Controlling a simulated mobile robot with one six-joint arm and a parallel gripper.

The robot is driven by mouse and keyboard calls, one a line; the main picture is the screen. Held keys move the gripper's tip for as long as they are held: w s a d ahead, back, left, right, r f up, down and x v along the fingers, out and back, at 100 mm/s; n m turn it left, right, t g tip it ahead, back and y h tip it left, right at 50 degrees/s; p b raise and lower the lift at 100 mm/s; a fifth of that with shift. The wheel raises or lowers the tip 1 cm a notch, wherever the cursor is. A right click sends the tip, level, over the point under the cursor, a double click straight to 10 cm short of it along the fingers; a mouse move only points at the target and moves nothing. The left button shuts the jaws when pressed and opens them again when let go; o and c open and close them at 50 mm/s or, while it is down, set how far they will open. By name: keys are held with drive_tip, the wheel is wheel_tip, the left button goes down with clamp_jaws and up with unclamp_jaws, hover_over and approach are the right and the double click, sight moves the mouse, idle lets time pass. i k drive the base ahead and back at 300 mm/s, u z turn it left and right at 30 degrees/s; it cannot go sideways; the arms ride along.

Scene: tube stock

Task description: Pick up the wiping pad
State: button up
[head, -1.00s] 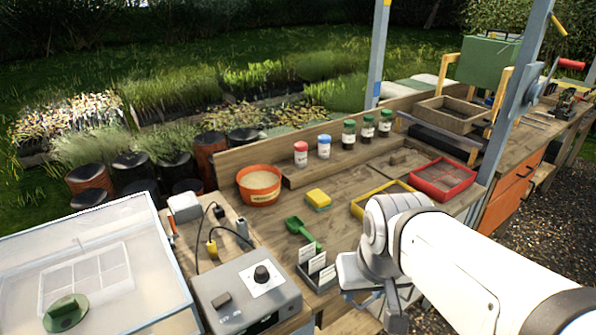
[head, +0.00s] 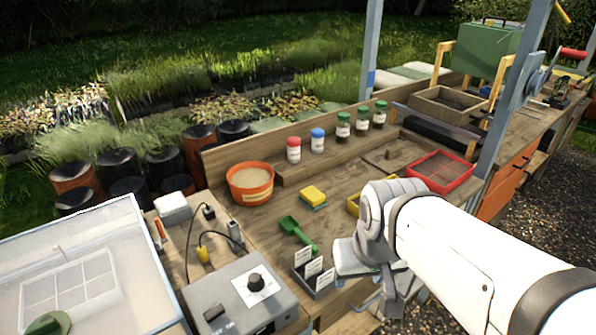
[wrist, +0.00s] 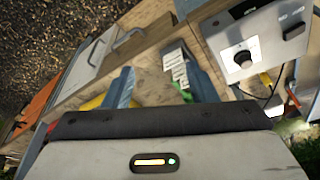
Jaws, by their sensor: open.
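The wiping pad (head: 313,194) is a small yellow block with a blue-green underside. It lies flat on the wooden bench in the head view, between the orange tub and the yellow-rimmed tray. My gripper (wrist: 157,72) is open in the wrist view, its two grey fingers apart with nothing held between them. It hangs over the front part of the bench, to the near side of the pad and apart from it. In the head view my arm hides most of it. I cannot make out the pad in the wrist view.
Near the pad are a green scoop (head: 297,232), an orange tub (head: 250,190) and a label holder (head: 312,279). A yellow-rimmed tray (head: 353,207) is partly behind my arm, with a red tray (head: 441,172) beyond. Several jars line the back ledge. A grey control box (head: 225,300) stands front left.

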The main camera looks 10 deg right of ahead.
sight(313, 199)
drive_tip(key=u, duration=3.1)
drive_tip(key=k, duration=1.5)
drive_tip(key=z, duration=2.05)
drive_tip(key=i, duration=0.95)
